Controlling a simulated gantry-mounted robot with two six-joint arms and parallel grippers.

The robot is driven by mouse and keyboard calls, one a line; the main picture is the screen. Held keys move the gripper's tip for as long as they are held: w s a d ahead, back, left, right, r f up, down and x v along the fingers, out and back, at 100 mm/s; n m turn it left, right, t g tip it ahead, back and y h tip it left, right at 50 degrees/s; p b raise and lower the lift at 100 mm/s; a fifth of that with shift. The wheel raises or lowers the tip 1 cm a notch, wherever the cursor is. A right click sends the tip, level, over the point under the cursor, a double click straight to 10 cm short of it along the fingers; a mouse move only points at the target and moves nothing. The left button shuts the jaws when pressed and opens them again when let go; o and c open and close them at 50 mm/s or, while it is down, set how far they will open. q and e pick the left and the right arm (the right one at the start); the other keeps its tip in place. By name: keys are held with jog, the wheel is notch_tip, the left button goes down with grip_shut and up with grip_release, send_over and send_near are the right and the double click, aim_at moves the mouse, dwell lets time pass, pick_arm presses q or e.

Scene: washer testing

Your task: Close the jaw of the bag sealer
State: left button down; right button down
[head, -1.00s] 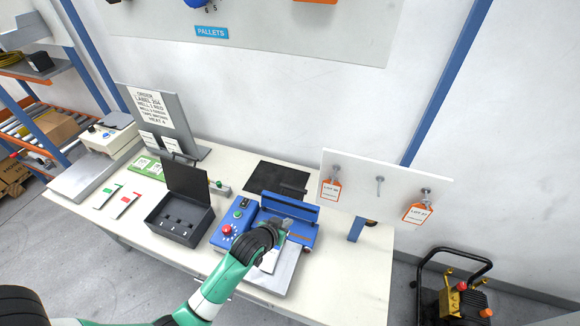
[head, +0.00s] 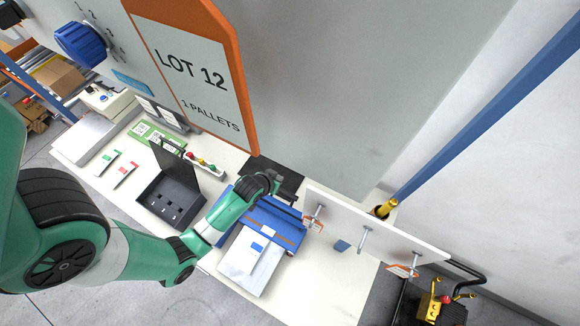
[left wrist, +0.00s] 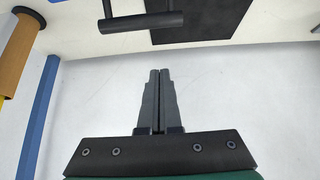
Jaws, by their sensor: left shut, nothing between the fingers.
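The blue bag sealer (head: 273,232) sits on the white bench in the head view, with a silver tray (head: 233,262) at its front. A white pouch with a blue label (head: 257,262) lies on the tray. My left gripper (head: 276,182) is over the sealer's back edge, and my arm hides part of the sealer's left side. In the left wrist view the left gripper's fingers (left wrist: 158,75) are pressed together, empty. A black handle bar (left wrist: 140,22) shows beyond them, apart from the fingertips. The jaw's exact angle is hard to tell. My right gripper is out of view.
A large LOT 12 tag (head: 195,75) hangs in the foreground above.

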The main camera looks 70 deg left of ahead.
aim_at(281, 202)
pick_arm(q)
jog(key=shift+s+d+f, duration=0.1)
jog(key=shift+f, duration=0.05)
jog(key=shift+f+b, duration=0.3)
jog(key=shift+b, duration=0.1)
jog(key=b+x, duration=0.7)
jog(key=x, duration=0.2)
jog(key=s+d+p, duration=0.2)
jog(key=s, duration=0.1)
jog(key=shift+d+r+p, duration=0.1)
jog(key=shift+d+p, duration=0.15)
jog(key=shift+p, duration=0.1)
